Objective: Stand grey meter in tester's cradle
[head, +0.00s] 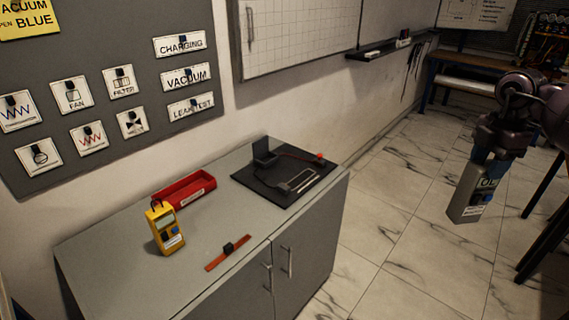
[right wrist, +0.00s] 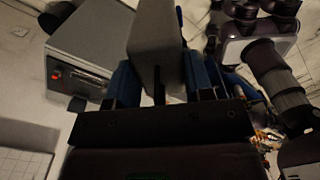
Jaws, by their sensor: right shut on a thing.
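The grey meter (head: 465,203) hangs from my right gripper (head: 490,158), to the right of the cabinet and above the tiled floor. The gripper is shut on its upper end. In the right wrist view the grey meter (right wrist: 157,38) sits between the blue fingers (right wrist: 157,85). The tester (head: 262,185) is a black plate on the cabinet top, with a small upright black holder (head: 264,152) at its back that looks like the cradle. No meter stands in it. A red-tipped lead and a metal loop lie on the plate. My left gripper is not in view.
A yellow meter (head: 165,230), a red tray (head: 186,191) and an orange strip with a black knob (head: 228,252) are on the grey cabinet top (head: 120,255). A sign board (head: 100,150) is behind it. The floor between the cabinet and my right gripper is clear.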

